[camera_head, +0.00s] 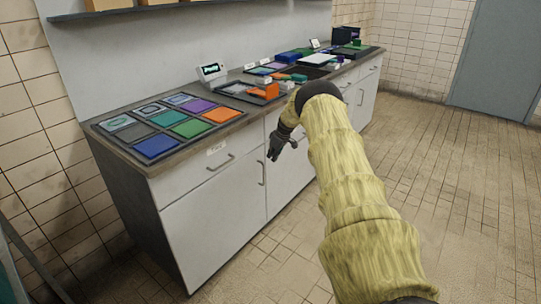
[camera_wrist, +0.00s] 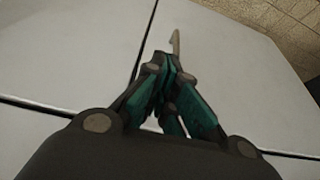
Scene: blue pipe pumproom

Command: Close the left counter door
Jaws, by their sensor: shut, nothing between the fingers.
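The left counter door (camera_head: 215,220) is the white panel at the near end of the counter, below a drawer. It looks flush with the counter front, with its upright handle (camera_head: 262,170) near its right edge. My gripper (camera_head: 272,152) is at the counter front, near the top right corner of this door, below the worktop. In the wrist view my gripper (camera_wrist: 170,68) has its fingers together and empty, in front of white panels. A handle (camera_wrist: 176,45) shows just beyond the fingertips; I cannot tell whether they touch it. Dark seams run between the panels.
The worktop (camera_head: 116,143) carries a rack of coloured trays (camera_head: 155,147), an orange block (camera_head: 264,91) and other small items. More white doors and drawers continue to the right. The tiled floor (camera_head: 450,190) is clear on the right, with a grey door (camera_head: 500,60) beyond.

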